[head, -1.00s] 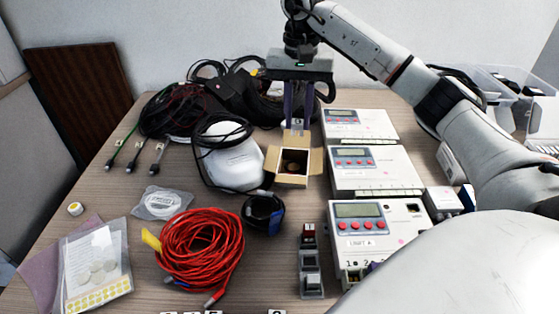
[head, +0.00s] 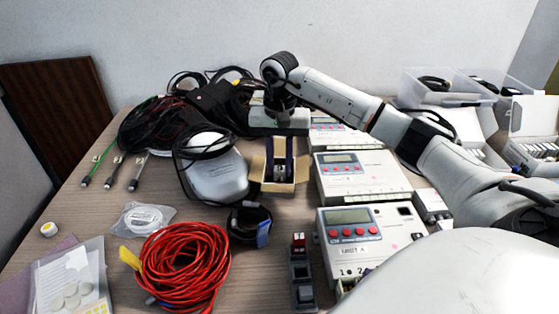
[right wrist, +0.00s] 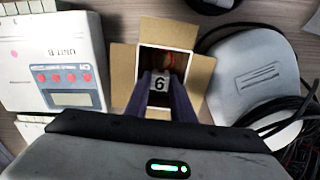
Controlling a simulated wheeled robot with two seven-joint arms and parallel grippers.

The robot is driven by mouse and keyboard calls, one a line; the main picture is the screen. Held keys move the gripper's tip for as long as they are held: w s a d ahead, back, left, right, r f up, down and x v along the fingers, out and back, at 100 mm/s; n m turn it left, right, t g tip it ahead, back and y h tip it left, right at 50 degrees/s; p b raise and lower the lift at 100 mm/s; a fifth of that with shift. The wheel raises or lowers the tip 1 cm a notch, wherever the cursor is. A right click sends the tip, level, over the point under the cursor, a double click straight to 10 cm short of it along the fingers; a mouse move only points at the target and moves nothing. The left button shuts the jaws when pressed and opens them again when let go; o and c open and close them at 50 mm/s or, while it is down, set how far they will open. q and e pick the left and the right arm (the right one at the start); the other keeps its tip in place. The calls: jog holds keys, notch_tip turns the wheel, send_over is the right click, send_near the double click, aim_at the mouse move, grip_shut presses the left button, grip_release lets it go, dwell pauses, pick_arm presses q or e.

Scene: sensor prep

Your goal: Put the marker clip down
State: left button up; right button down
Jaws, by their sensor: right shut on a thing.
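The marker clip (right wrist: 160,82) is a small white tag with a black digit, seen between my right fingertips in the right wrist view. It shows as a small light and dark piece in the head view (head: 279,173). My right gripper (head: 278,165) is shut on it, fingers pointing down at the mouth of an open cardboard box (head: 257,165). The box's flaps (right wrist: 123,75) stand spread around the fingers in the right wrist view. Something reddish-brown lies inside the box, partly hidden. How deep the clip sits in the box is unclear. My left gripper is out of view.
White instrument units (head: 362,176) with red buttons stand close right of the box. A white rounded device (head: 217,178) with black cable is close left. A red cable coil (head: 182,262) and a dark strap coil (head: 249,226) lie in front. Clear bins stand far right.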

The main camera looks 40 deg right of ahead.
aim_at(279, 169)
jog(key=shift+f, duration=0.1)
jog(key=c, duration=1.8)
grip_release()
notch_tip(279, 169, up, 12)
jog(key=p, duration=0.1)
jog(key=shift+r+p, duration=0.2)
jog(key=shift+p, duration=0.1)
